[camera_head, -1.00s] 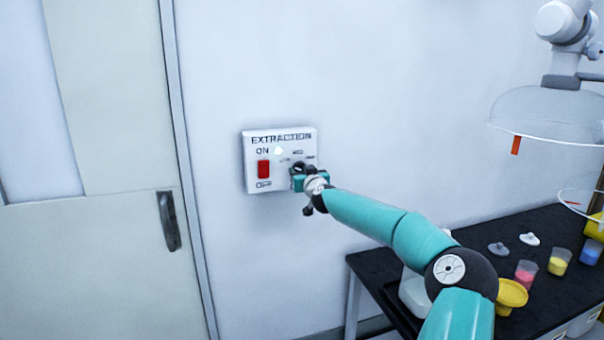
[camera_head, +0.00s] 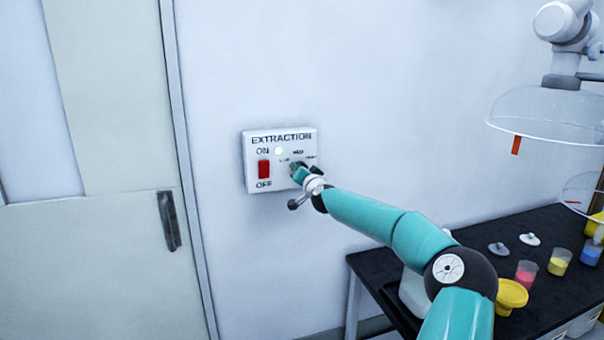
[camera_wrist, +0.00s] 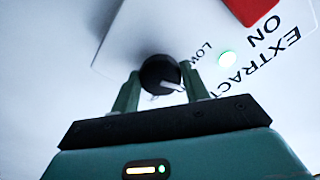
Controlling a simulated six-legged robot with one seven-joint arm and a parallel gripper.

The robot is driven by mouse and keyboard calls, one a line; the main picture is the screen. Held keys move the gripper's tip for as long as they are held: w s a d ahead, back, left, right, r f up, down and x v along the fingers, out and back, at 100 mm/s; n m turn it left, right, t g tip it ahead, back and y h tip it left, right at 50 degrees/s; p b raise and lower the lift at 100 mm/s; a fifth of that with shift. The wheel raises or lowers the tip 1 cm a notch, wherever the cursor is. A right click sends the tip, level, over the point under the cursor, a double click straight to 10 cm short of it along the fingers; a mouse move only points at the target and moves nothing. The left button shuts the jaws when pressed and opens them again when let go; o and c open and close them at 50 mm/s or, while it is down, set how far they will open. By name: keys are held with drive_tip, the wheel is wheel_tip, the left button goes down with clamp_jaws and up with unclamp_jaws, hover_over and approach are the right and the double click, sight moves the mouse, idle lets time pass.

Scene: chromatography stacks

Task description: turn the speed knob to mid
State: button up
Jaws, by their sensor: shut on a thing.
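The white EXTRACTION box (camera_head: 270,183) is on the wall, with LOW, MED and a partly hidden HIGH label around its knob. My gripper (camera_head: 297,171) is at the box's right side, in front of the knob, hiding most of it. In the wrist view the black speed knob (camera_wrist: 158,74) sits between the two fingers of my gripper (camera_wrist: 162,90), which are shut on it. Its white pointer faces lower right there, toward the panel's top side where MED is in the head view. The MED label is hidden in the wrist view.
The red switch (camera_head: 264,169) sits left of the knob between ON and OFF. A lamp (camera_wrist: 227,58) glows pale green above. A door with a dark handle (camera_head: 169,221) is at left. A black bench (camera_head: 560,222) with cups is at right.

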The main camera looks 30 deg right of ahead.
drive_tip(key=m, duration=0.4)
idle(0.5)
drive_tip(key=o, duration=1)
drive_tip(key=shift+s, duration=0.1)
drive_tip(key=v, duration=1.3)
drive_tip(key=shift+s+a, duration=0.15)
drive_tip(key=shift+s, duration=0.15)
